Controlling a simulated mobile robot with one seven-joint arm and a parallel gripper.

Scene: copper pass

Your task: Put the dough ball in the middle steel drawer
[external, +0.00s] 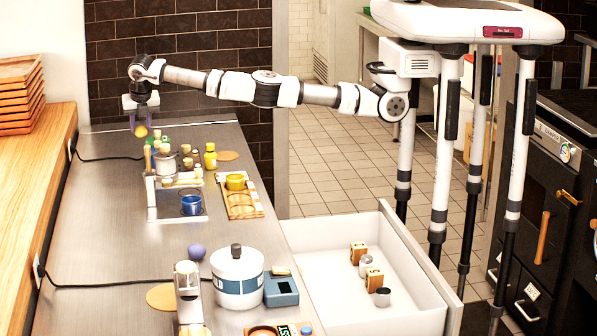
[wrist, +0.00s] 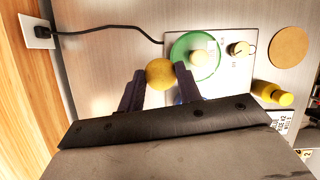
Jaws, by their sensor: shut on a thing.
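My gripper (external: 141,121) hangs over the far end of the steel counter, fingers pointing down. It is shut on a yellowish dough ball (external: 141,131), which sits between the fingertips. In the wrist view the dough ball (wrist: 160,73) shows between the two dark fingers of my gripper (wrist: 159,80). An open drawer (external: 322,292) with pale walls sticks out from the counter's right side near the front. It holds small brown boxes and grey cans, with bare floor around them. Whether it is the middle drawer cannot be told.
A shelf stand (external: 152,200) with jars and a blue cup is just nearer than my gripper. A wooden tray (external: 243,211), a white pot (external: 237,283) and a purple ball (external: 196,252) stand along the counter. A green round plate (wrist: 180,52) is beside the ball in the wrist view.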

